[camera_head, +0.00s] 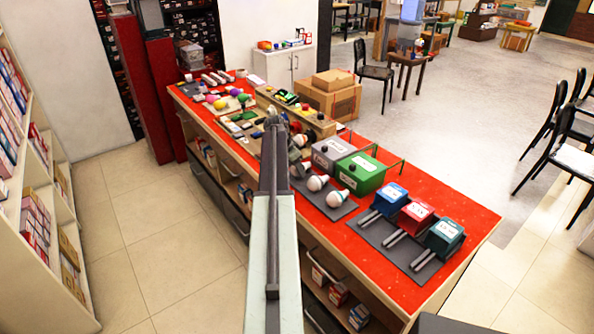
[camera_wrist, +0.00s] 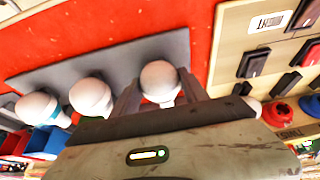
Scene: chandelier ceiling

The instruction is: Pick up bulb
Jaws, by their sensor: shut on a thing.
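A white round bulb (camera_wrist: 160,80) sits between the two fingers of my gripper (camera_wrist: 158,92) in the wrist view. The fingers are closed against its sides, and its lower part is hidden by the gripper body. I cannot tell whether the bulb is clear of the mat. Two other white bulbs, a middle one (camera_wrist: 90,96) and a far left one (camera_wrist: 38,108), are beside it on the grey mat (camera_wrist: 130,62). In the head view, two bulbs (camera_head: 317,183) (camera_head: 337,198) lie on the mat; my arm covers much of the area around my gripper.
A red-topped counter (camera_head: 440,200) carries a grey box (camera_head: 330,152), a green box (camera_head: 362,174), and blue, red and teal boxes with tubes on a mat at the right. A wooden panel with switches (camera_wrist: 273,45) stands right of my gripper. Shelves stand at the left.

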